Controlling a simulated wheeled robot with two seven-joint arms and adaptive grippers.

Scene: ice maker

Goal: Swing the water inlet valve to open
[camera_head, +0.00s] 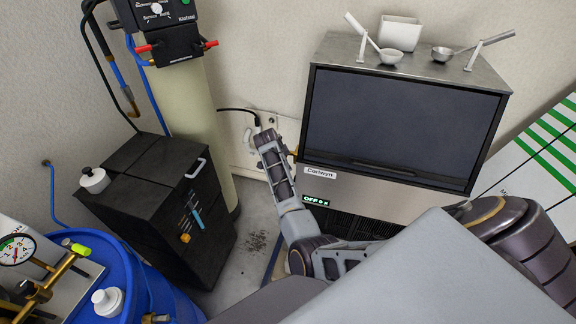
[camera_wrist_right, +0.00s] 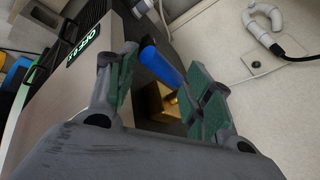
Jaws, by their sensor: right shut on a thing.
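The water inlet valve has a blue lever handle (camera_wrist_right: 162,67) and a brass body (camera_wrist_right: 153,102), both in the right wrist view. My right gripper (camera_wrist_right: 160,88) has its green-padded fingers on either side of the blue handle and is shut on it; the handle lies against the right-hand finger. In the head view my right gripper (camera_head: 266,139) reaches to the wall just left of the ice maker (camera_head: 399,125). It hides the handle there. My left gripper is not in view.
The ice maker's display (camera_head: 316,201) reads OFF. A black cabinet (camera_head: 160,205) and a pale tank (camera_head: 190,120) stand to the left. A blue barrel (camera_head: 150,290) is at the lower left. A white pipe (camera_wrist_right: 262,22) and black cable are on the wall near the gripper.

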